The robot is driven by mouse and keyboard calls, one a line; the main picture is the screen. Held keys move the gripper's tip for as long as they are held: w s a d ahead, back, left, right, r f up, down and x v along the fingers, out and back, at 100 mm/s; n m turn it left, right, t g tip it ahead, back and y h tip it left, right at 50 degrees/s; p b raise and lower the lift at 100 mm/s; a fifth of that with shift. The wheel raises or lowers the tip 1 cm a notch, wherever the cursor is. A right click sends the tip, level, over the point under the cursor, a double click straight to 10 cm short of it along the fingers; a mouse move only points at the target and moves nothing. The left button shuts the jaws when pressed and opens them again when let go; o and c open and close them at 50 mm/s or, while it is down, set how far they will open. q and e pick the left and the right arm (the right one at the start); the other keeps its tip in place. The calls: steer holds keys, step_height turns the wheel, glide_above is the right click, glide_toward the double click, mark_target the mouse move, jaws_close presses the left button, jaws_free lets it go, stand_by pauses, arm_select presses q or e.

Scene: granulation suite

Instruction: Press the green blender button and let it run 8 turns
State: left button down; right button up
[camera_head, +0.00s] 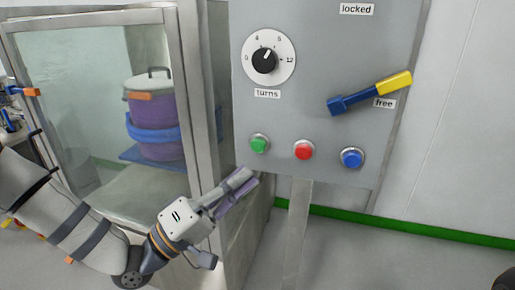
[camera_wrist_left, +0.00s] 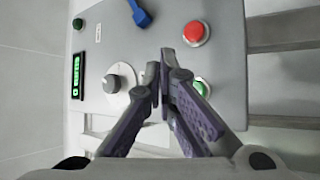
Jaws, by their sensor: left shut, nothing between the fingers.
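The green button (camera_head: 259,144) is at the left of the button row on the grey control panel (camera_head: 290,110). My left gripper (camera_head: 248,181) is shut and empty, below the green button in the head view and seemingly apart from it. In the left wrist view the shut fingers (camera_wrist_left: 162,62) partly cover the panel, and the green button (camera_wrist_left: 202,88) shows beside them. The turns dial (camera_head: 264,60) has its pointer toward the upper right, between 4 and 8. The purple drum (camera_head: 158,118) with a blue band stands behind the glass guard. My right gripper is not in view.
A red button (camera_head: 304,150) and a blue button (camera_head: 352,158) sit right of the green one. The lever (camera_head: 370,93) with a yellow grip is near the "free" label. A lit green display (camera_wrist_left: 76,76) shows in the wrist view. The guard frame (camera_head: 185,90) stands close to my left arm.

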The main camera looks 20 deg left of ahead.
mark_target(258, 145)
arm_select(q)
steer(key=shift+w+d+b, duration=0.15)
steer(key=shift+w+b, duration=0.8)
steer(key=shift+w, duration=2.3)
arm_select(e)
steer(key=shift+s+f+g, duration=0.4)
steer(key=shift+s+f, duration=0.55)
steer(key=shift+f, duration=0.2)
arm_select(q)
steer(key=shift+w, duration=0.4)
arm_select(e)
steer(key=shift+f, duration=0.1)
